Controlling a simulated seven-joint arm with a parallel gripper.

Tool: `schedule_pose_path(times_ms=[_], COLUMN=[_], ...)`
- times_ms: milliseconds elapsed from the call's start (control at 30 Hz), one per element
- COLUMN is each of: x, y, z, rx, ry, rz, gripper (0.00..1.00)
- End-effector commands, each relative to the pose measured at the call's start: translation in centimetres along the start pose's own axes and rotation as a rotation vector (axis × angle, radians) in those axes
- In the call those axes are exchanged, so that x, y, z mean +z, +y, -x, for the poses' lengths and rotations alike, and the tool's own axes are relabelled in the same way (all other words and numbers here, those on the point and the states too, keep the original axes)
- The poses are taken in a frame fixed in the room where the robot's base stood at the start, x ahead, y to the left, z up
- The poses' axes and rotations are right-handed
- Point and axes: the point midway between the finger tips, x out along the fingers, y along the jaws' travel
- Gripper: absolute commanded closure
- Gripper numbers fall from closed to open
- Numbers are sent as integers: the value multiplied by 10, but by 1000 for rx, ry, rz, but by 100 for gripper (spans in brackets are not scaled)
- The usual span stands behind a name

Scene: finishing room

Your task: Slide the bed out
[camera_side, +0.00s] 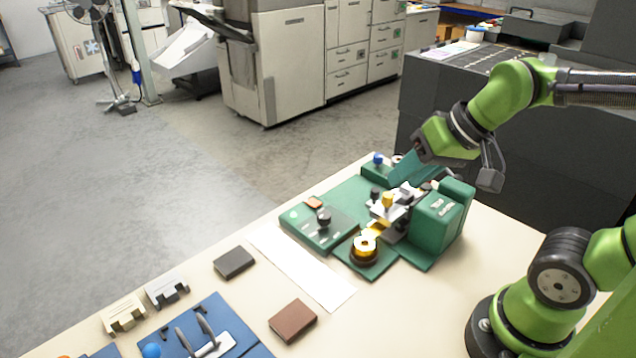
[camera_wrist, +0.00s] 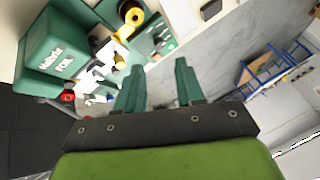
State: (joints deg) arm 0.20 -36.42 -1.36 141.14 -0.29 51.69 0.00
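A green foil machine stands on the cream table, with its tall housing (camera_side: 436,220) at the right; the housing also shows in the wrist view (camera_wrist: 62,45). A flat green plate (camera_side: 347,203) extends left of the press parts; I cannot tell for sure whether it is the bed. A blue knob (camera_side: 378,159) stands on a green block at its far end. My gripper (camera_side: 394,184) is above the machine's far side, fingers angled down. The wrist view shows its two teal fingers (camera_wrist: 157,68) apart with nothing between them. Contact with the machine is hidden.
A gold foil roll (camera_side: 365,246) and a panel with a black knob (camera_side: 322,222) sit at the machine's front. A white sheet (camera_side: 305,267), a dark block (camera_side: 234,262) and a brown block (camera_side: 293,320) lie nearer the front. A dark cabinet (camera_side: 520,150) stands behind.

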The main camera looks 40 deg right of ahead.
Motion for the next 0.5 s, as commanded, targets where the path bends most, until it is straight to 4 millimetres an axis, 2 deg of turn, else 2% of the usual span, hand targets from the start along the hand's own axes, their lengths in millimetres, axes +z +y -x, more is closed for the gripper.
schedule_pose_path(times_ms=[33, 67, 267, 500], x=[-12, -20, -83, -149], y=[3, 5, 30, 79], z=[-8, -11, -41, -79], rx=[21, 33, 150, 339], ry=[-33, -53, -186, -315], rz=[-25, -41, -161, -300], gripper=[54, 50, 50, 50])
